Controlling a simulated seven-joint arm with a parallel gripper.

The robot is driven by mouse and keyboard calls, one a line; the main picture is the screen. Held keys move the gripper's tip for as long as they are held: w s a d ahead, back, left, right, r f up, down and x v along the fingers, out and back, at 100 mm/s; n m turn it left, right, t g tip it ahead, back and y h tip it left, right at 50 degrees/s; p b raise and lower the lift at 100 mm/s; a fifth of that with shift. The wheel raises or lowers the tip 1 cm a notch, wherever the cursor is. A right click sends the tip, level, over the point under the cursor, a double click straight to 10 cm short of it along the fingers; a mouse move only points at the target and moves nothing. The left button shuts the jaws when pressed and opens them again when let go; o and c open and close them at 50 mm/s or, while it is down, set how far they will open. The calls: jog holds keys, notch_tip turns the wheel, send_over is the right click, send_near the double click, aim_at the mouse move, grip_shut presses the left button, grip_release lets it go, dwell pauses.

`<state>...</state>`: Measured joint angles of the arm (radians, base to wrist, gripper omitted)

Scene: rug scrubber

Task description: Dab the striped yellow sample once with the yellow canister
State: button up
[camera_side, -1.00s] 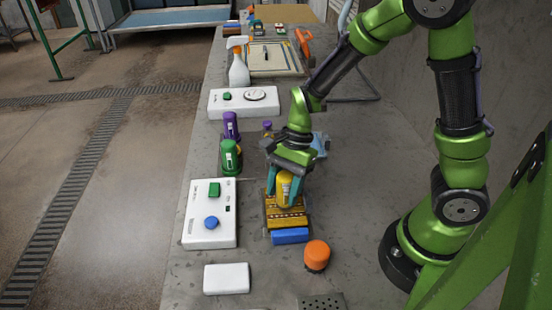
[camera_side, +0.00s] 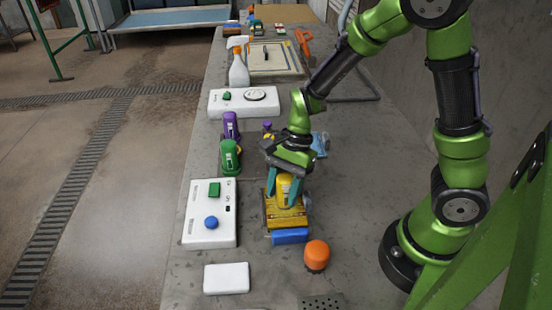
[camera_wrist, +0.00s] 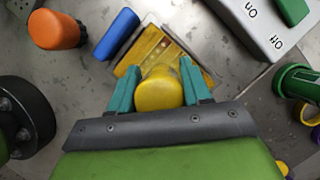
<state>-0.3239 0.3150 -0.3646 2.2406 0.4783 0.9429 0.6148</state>
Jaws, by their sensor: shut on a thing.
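My gripper (camera_side: 285,190) is shut on the yellow canister (camera_side: 284,183), which is upright between the teal fingers. The wrist view shows the canister's rounded yellow top (camera_wrist: 158,92) between both fingers. The striped yellow sample (camera_side: 287,218) lies flat on the bench directly under the canister, and it also shows in the wrist view (camera_wrist: 155,50). The canister's lower end is at or just above the sample; I cannot tell whether they touch. A blue block (camera_side: 290,236) lies along the sample's near edge.
An orange canister (camera_side: 317,255) stands at the near right. A white box with a green and a blue button (camera_side: 209,228) lies left, with green (camera_side: 230,157) and purple (camera_side: 231,127) canisters behind it. A white block (camera_side: 226,278) lies in front.

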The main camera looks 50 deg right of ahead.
jog(key=shift+r, duration=3.45)
jog(key=shift+r, duration=0.1)
